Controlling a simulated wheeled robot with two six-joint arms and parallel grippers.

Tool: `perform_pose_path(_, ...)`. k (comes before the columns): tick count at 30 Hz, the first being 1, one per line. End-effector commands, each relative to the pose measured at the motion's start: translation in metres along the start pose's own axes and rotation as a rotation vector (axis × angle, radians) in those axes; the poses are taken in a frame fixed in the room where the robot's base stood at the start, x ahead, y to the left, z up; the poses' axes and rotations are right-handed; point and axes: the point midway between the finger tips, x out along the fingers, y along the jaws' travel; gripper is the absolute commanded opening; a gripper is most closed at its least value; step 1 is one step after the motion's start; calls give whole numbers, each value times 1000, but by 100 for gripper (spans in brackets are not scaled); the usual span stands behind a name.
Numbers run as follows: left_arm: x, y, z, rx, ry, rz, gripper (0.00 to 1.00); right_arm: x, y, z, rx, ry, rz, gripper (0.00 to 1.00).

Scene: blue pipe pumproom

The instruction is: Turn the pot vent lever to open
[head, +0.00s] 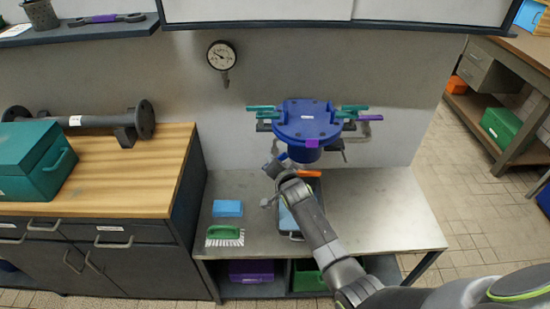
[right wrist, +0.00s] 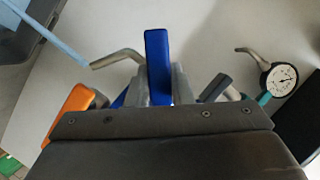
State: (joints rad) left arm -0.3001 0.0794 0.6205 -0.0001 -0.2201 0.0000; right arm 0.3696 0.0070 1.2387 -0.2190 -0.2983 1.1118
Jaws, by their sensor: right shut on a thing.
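The blue pot (head: 307,122) is mounted on the wall above the steel bench, with a round lid, green handles at its sides and a purple tab (head: 312,144) in front. An orange lever (head: 308,173) sticks out below it; an orange handle also shows in the right wrist view (right wrist: 72,108). My right gripper (head: 275,167) is just below and left of the pot. In the right wrist view its fingers (right wrist: 160,92) are shut on a blue lever (right wrist: 157,55), which stands up between them. Which lever is labelled as the vent cannot be read. My left gripper is out of view.
On the bench (head: 385,215) are a blue block (head: 227,208), a green brush (head: 225,236) and a tray (head: 291,222), partly behind my arm. A gauge (head: 222,56) is on the wall. The bench's right side is clear. A wooden-topped cabinet (head: 150,165) stands left.

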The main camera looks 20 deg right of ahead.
Motion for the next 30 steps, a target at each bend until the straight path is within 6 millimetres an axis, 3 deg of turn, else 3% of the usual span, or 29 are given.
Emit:
perform_pose_path(18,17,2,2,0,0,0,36,1,2,2,-526,-1,220,0)
perform_pose_path(30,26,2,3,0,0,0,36,0,2,2,-738,-3,308,0)
